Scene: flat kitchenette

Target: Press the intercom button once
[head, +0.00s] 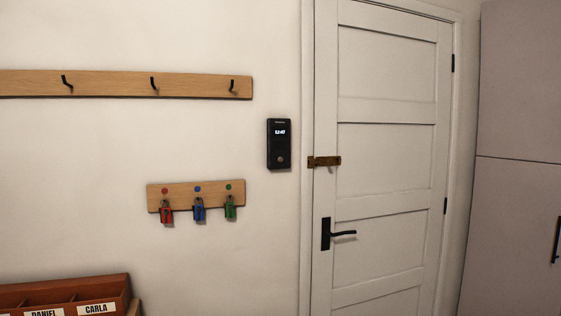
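The intercom (279,144) is a small black upright unit on the wall, just left of the door frame. Its lit screen (280,132) reads what looks like 12:47. A round grey button (281,160) sits on its lower part. Nothing covers the intercom. Neither of my grippers shows in the head view.
A white door (385,190) with a black handle (340,234) and a brass latch (324,161) is shut. A hook rail (110,84) and a key rack (196,195) with red, blue and green tags hang left. A wooden name-labelled organiser (110,290) stands lower left; a cabinet (520,100) stands right.

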